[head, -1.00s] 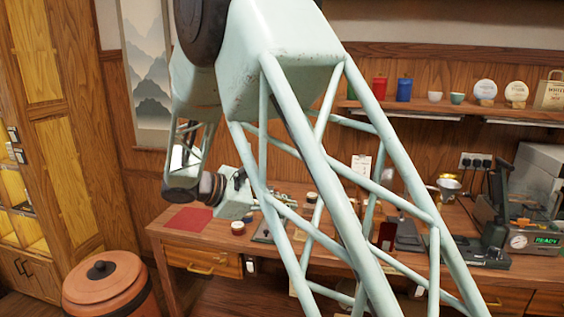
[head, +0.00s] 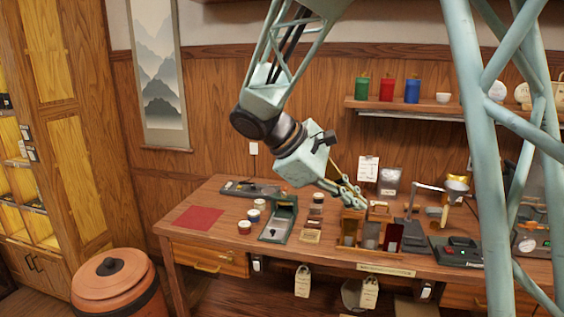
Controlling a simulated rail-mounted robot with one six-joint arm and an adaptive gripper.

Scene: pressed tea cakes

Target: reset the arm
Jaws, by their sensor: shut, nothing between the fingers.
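My gripper (head: 350,197) is at the end of my pale green arm (head: 303,160), right of the middle of the head view. It points down and to the right, over the wooden table (head: 215,213). Its fingers are small in the view and look shut with nothing in them. The fingertips are close to a wooden rack (head: 349,229) with dark and red items; I cannot tell whether they touch it.
A red mat (head: 199,218), small round tins (head: 245,227) and a green device (head: 279,219) stand on the table's left half. A grey machine (head: 459,250) is at right. A shelf with canisters (head: 387,90) hangs behind. A lidded terracotta jar (head: 115,287) stands at front left.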

